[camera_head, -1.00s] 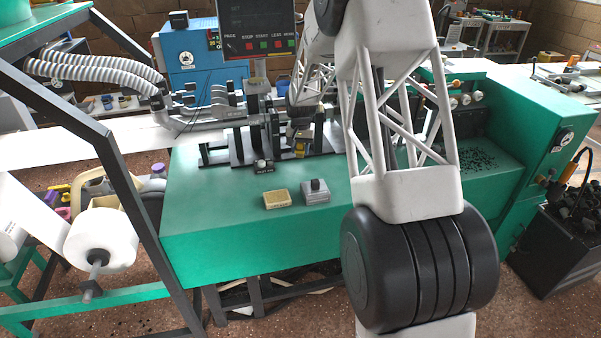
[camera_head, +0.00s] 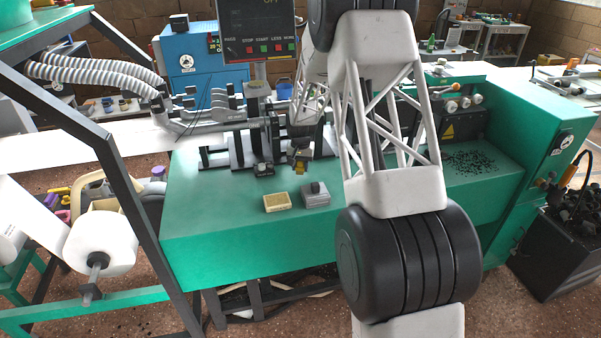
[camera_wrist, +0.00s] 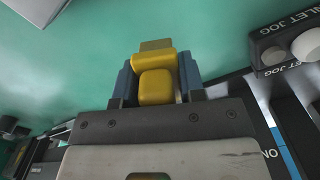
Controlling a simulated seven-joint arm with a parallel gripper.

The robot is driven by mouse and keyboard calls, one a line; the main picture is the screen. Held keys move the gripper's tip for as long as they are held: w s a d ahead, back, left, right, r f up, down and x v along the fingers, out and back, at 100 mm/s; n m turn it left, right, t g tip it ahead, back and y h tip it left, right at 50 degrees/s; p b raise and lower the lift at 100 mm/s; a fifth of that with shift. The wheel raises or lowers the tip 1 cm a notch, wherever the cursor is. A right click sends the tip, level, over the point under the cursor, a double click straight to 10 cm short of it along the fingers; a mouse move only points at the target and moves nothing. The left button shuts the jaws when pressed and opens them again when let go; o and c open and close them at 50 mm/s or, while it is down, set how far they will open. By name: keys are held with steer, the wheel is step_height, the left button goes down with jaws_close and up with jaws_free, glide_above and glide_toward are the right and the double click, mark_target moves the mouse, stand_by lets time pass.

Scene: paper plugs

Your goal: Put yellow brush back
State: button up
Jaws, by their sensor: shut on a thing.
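The yellow brush (camera_wrist: 155,80) is between the blue fingers of my gripper (camera_wrist: 155,90) in the wrist view. My gripper is shut on it, and its end points out over the green surface. In the head view my gripper (camera_head: 300,163) is a small dark shape with a yellow patch, in front of the black machine fixtures. It appears above the green bench (camera_head: 230,235), though I cannot tell the exact height. The finger contact is partly hidden by the gripper body.
A yellow block (camera_head: 277,202) and a grey block (camera_head: 315,194) sit on the bench in front of the gripper. A jog control (camera_head: 264,169) stands to its left, and it also shows in the wrist view (camera_wrist: 285,45). The bench's front left is clear.

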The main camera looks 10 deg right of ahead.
mark_target(300, 172)
steer(key=shift+f, duration=1.45)
steer(key=shift+f, duration=0.15)
steer(key=o, duration=0.9)
steer(key=shift+r, duration=6.15)
